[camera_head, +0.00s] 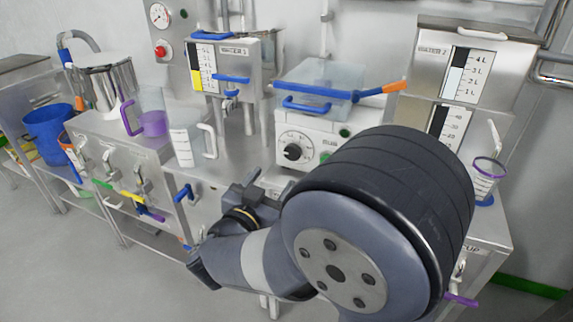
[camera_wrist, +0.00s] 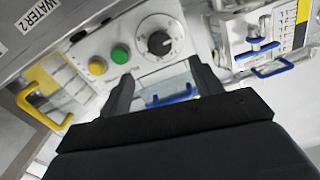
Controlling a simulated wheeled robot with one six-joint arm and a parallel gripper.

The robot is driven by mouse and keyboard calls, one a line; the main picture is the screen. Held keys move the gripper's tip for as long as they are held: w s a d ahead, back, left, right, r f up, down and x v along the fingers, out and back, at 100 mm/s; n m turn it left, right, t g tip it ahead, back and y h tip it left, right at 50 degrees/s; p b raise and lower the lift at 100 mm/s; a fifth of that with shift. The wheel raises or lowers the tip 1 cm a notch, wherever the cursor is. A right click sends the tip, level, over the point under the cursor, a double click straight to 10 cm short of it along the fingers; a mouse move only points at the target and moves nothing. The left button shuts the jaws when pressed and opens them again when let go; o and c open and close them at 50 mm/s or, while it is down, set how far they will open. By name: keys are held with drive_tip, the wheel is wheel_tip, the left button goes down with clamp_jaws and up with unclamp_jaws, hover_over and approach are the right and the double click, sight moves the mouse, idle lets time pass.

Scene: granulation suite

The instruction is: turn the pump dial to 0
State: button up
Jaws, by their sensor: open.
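The pump dial (camera_head: 293,151) is a black knob with a white pointer mark on a round scale, on the white front of a box below a clear tub. It also shows in the wrist view (camera_wrist: 159,43), beyond my fingertips. The scale numbers are too small to read. My gripper (camera_wrist: 160,68) is open and empty, its two dark fingers apart and short of the dial, not touching it. In the head view my gripper (camera_head: 248,190) is below and left of the dial, with my large dark arm joint to its right.
A green button (camera_wrist: 120,54) and a yellow button (camera_wrist: 97,65) sit beside the dial. The clear tub (camera_head: 318,76) has blue handles. A white jug (camera_head: 190,145) and a purple-handled jug (camera_head: 152,122) stand left on the steel counter. A yellow handle (camera_wrist: 30,98) is at left.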

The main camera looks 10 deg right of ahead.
sight(291, 154)
drive_tip(key=b+x, duration=0.1)
drive_tip(key=x, duration=0.9)
drive_tip(key=shift+w+d, duration=0.25)
drive_tip(key=shift+w, duration=0.05)
drive_tip(key=shift+c, duration=0.2)
drive_tip(key=shift+r, duration=0.1)
drive_tip(key=c, duration=0.9)
